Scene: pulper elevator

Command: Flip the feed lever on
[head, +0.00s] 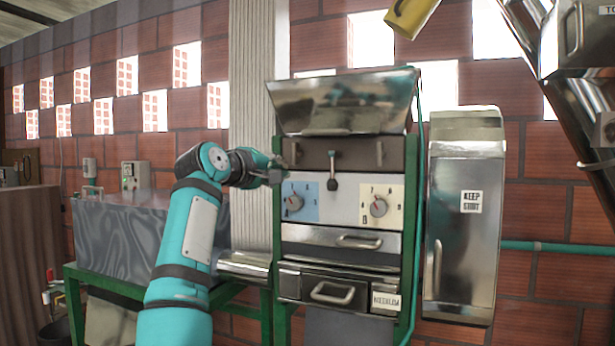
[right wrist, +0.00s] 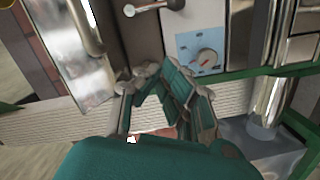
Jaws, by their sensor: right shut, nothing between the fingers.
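The feed lever (head: 333,170) is a short metal lever with a dark knob, on the upper front of the machine panel. Its knob end hangs down in the head view. A lever with a round knob, which looks like the same one, shows at the top of the right wrist view (right wrist: 150,6). My right gripper (head: 283,164) is shut and empty, at the panel's left edge, left of the lever and apart from it. Its fingers also show in the right wrist view (right wrist: 150,76). My left gripper is in neither view.
Below the lever are a dial on a blue plate (head: 304,202) and a dial on a cream plate (head: 384,206). A metal hopper (head: 340,104) juts out above. Drawers with handles (head: 340,240) lie below. A metal cabinet marked "KEEP SHUT" (head: 466,255) stands to the right.

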